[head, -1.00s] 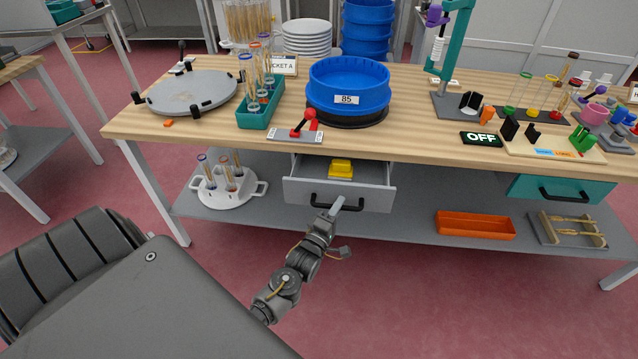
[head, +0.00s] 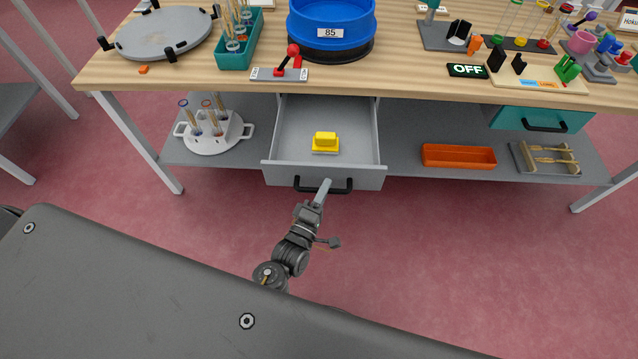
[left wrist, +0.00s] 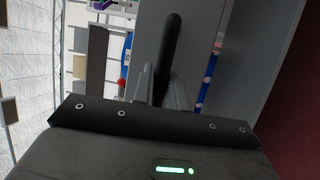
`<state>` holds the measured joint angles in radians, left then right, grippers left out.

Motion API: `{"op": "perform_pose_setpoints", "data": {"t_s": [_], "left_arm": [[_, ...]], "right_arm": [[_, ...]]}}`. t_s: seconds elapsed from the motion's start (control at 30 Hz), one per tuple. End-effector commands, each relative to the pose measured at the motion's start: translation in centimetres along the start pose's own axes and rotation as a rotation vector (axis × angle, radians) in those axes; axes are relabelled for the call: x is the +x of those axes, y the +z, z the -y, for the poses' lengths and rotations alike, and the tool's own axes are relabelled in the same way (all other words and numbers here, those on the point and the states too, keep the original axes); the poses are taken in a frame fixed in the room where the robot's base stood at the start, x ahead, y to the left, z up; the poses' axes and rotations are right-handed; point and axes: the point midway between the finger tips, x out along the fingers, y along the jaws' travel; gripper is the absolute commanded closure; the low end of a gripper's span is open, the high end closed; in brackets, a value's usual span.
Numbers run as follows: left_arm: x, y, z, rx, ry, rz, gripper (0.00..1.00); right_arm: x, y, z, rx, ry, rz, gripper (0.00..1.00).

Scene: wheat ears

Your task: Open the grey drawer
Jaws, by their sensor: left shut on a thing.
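The grey drawer (head: 281,174) hangs under the wooden table and stands pulled out, with its inside in view. A yellow object (head: 325,141) lies in it. Its black bar handle (head: 340,189) is on the front face. My left gripper (head: 323,188) is shut on the handle, at about its middle. In the left wrist view the two fingers (left wrist: 158,88) close around the dark handle (left wrist: 171,45) in front of the grey drawer front. My right gripper is not in view.
The tabletop (head: 400,78) above carries a red lever (head: 288,60), a blue sieve (head: 331,22) and an OFF sign (head: 467,71). A teal drawer (head: 542,117) and an orange tray (head: 458,156) are to the right. The floor in front is clear.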

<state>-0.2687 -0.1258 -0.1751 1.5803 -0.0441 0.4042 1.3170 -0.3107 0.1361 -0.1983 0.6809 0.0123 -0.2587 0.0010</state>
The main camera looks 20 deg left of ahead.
Motion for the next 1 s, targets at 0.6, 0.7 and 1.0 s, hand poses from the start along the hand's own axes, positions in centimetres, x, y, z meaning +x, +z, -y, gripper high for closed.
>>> {"op": "perform_pose_setpoints", "data": {"t_s": [0.6, 0.7, 1.0], "left_arm": [[-0.1, 0.0, 0.0, -0.001, -0.001, 0.0, 0.64], [-0.1, 0.0, 0.0, -0.001, -0.001, -0.001, 0.64], [-4.4, 0.0, 0.3, -0.001, -0.005, 0.0, 0.64]], "right_arm": [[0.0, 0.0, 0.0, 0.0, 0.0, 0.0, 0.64], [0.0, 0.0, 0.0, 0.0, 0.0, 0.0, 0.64], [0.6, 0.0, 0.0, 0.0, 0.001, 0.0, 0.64]]}}
